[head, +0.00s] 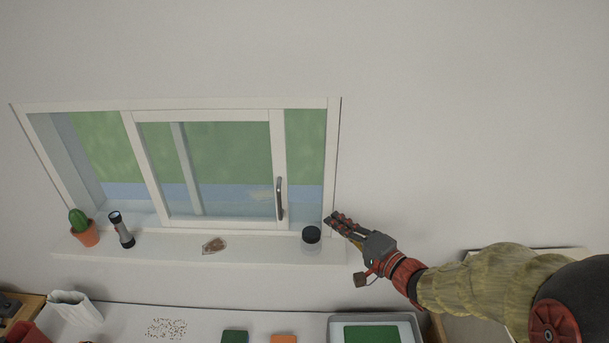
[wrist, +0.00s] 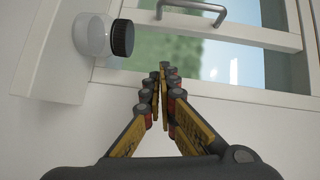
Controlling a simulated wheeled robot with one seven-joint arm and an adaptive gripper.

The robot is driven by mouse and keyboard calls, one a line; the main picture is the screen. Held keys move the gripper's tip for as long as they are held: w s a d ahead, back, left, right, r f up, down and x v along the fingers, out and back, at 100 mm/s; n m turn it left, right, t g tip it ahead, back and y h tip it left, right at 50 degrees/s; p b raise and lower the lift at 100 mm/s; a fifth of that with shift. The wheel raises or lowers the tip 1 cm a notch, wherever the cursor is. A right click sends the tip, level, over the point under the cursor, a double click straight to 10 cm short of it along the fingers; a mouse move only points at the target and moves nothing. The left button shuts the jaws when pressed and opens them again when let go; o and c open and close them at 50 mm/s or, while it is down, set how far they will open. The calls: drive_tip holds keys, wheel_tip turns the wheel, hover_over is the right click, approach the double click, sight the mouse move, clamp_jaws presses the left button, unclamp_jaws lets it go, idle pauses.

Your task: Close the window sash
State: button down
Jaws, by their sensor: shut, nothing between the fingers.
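The window sash (head: 207,119) is a white-framed sliding pane in the middle of the window frame (head: 333,150). Gaps show on both its left and right sides. Its dark bar handle (head: 279,199) is on the sash's right stile; in the wrist view the handle (wrist: 191,10) shows at the top, beyond my fingers. My gripper (head: 333,220) is at the right end of the sill, to the right of the handle and apart from it. In the wrist view my gripper (wrist: 164,70) has its fingertips together with nothing between them.
A jar with a black lid (head: 311,235) stands on the sill (head: 270,250) close beside my gripper; it also shows in the wrist view (wrist: 121,38). A shell-like item (head: 214,245), a flashlight (head: 122,230) and a potted cactus (head: 84,229) are farther left. A tray (head: 415,325) is below.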

sight(203, 198)
drive_tip(key=shift+m+g+y, duration=0.3)
drive_tip(key=shift+g+y, duration=0.1)
drive_tip(key=shift+y, duration=0.5)
drive_tip(key=x, duration=0.3)
drive_tip(key=s+a+p+x, duration=0.1)
drive_tip(key=x, duration=0.3)
drive_tip(key=r+p+x, duration=0.1)
drive_tip(key=x, duration=0.2)
drive_tip(key=shift+a, duration=0.45)
drive_tip(key=a+b, duration=0.2)
drive_tip(key=a, duration=0.6)
drive_tip(key=s+a+b, duration=0.1)
drive_tip(key=a+b, duration=0.1)
drive_tip(key=a, duration=0.6)
drive_tip(key=a+b, duration=0.2)
drive_tip(key=a, duration=0.6)
drive_tip(key=shift+s+a+f, duration=0.1)
drive_tip(key=shift+s+a, duration=0.15)
drive_tip(key=shift+a, duration=0.15)
drive_tip(key=shift+a+b, duration=0.45)
drive_tip(key=shift+a, duration=0.25)
